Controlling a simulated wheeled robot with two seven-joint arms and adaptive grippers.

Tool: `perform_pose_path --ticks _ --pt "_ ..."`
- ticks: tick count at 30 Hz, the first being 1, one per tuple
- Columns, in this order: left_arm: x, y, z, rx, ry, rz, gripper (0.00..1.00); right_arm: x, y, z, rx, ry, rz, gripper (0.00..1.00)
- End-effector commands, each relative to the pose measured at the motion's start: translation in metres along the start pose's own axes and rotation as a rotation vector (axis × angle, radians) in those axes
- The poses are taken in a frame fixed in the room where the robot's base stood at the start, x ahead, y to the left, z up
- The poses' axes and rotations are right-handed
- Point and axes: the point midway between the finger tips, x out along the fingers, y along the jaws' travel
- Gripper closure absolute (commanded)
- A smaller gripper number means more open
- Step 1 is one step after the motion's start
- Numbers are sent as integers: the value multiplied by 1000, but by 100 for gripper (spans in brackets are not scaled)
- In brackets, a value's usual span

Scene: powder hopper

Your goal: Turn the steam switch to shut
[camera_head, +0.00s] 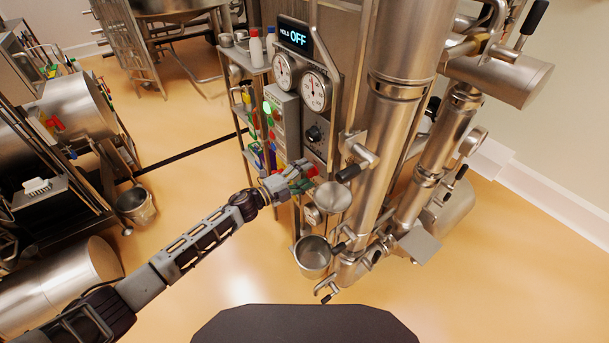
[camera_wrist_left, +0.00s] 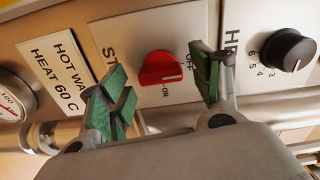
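The steam switch (camera_wrist_left: 160,70) is a red knob on a metal panel plate, in the left wrist view. Its label is partly hidden and starts with "ST"; "OFF" and "ON" are printed beside the knob. A white mark on the knob points right in the picture; I cannot tell exactly which word it meets. My left gripper (camera_wrist_left: 165,92) is open, with green-padded fingers on either side of the knob and nothing held between them. In the head view my left gripper (camera_head: 290,182) is at the lower part of the panel, where it hides the switch. My right gripper is not in view.
A black dial (camera_wrist_left: 289,50) sits close to the right finger. A "HOT WA... HEAT 60 C" label (camera_wrist_left: 62,70) and a gauge (camera_wrist_left: 14,115) are at left. Metal pipes (camera_head: 375,150) and a small metal pot (camera_head: 313,256) stand near my gripper. A display (camera_head: 295,37) reads "HOLD OFF".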

Motion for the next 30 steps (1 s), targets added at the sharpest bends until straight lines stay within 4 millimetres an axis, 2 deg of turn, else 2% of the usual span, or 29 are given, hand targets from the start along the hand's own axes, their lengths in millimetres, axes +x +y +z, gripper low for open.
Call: perform_pose_path --ticks 6,14,20,30 --pt "0 0 0 1 0 0 36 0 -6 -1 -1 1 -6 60" --pt "-7 0 0 0 -1 0 36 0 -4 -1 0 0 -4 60" --pt "-24 1 0 0 0 1 36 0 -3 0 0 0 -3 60" --pt "-65 1 1 0 -2 2 36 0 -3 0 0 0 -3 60"
